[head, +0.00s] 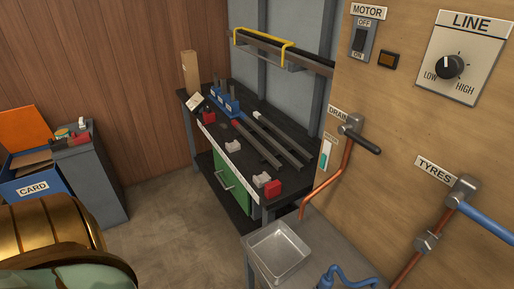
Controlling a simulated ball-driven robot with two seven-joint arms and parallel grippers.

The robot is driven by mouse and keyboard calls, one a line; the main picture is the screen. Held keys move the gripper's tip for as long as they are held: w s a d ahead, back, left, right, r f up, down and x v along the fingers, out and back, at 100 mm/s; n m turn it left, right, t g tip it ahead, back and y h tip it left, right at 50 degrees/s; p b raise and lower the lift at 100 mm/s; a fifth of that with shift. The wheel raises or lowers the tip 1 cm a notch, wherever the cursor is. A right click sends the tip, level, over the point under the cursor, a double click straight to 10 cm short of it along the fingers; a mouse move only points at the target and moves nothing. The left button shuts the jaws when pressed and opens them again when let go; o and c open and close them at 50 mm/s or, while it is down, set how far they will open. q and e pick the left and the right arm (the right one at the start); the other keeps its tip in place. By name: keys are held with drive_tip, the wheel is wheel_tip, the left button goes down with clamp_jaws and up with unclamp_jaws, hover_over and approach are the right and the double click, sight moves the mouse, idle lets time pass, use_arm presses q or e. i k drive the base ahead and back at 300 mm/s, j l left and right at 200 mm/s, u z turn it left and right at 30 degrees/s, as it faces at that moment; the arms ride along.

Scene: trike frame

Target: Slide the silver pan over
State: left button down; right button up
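The silver pan (277,252) is a shallow, square metal tray, and its inside looks empty. It sits upright on a grey bench top (335,262) at the bottom middle of the head view. The open end of the copper drain pipe (303,213) hangs near the pan's far right side. I cannot tell whether the pipe end is over the pan or just beyond it. The pipe runs up to a valve with a dark handle (363,140) under the DRAIN label (339,114). Neither of my grippers shows in this view.
A blue hose fitting (335,277) stands on the bench, right of the pan. The wooden panel (405,120) rises behind. A dark workbench (231,158) with rails, blue holders and red blocks stands farther back. A blue CARD bin (35,187) is at left, with clear floor between.

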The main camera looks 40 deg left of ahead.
sight(275, 249)
drive_tip(key=j+u, duration=0.15)
drive_tip(key=u, duration=0.3)
drive_tip(key=j+u, duration=0.1)
drive_tip(key=u, duration=0.35)
